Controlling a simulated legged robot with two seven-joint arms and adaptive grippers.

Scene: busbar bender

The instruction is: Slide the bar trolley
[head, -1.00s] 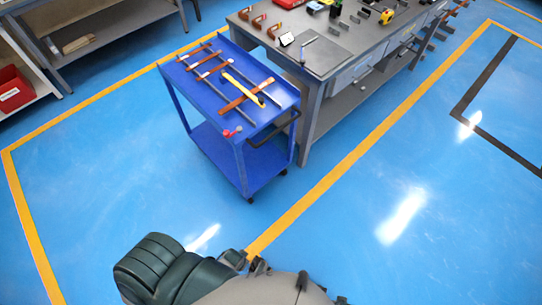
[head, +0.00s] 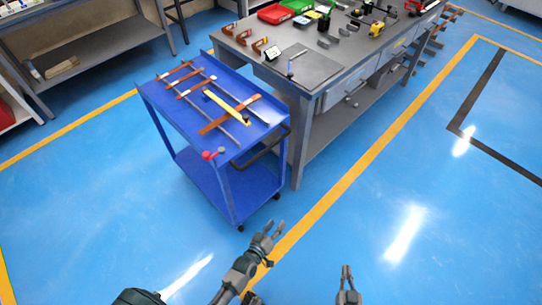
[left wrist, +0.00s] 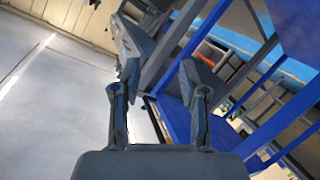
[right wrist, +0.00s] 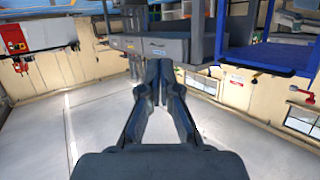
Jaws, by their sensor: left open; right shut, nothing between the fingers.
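The blue bar trolley (head: 180,119) stands beside the grey workbench. Its top tray carries several copper-brown bars (head: 221,121) across grey rails, and a yellow tool (head: 226,106). A dark handle (head: 265,156) sticks out from the near right end. My left gripper (head: 277,229) is open and empty, in front of the trolley's near end and apart from the handle in the picture. The left wrist view shows its spread fingers (left wrist: 155,75) with blue trolley frame (left wrist: 180,115) beyond. My right gripper (head: 347,268) is shut and empty, further right over the floor; its fingertips (right wrist: 160,65) meet in the right wrist view.
The grey workbench (head: 325,70) borders the trolley's right side and holds bins and tools. A shelf table (head: 95,60) stands at the back left. Blue floor is open in front and to the right, crossed by a yellow line (head: 340,208).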

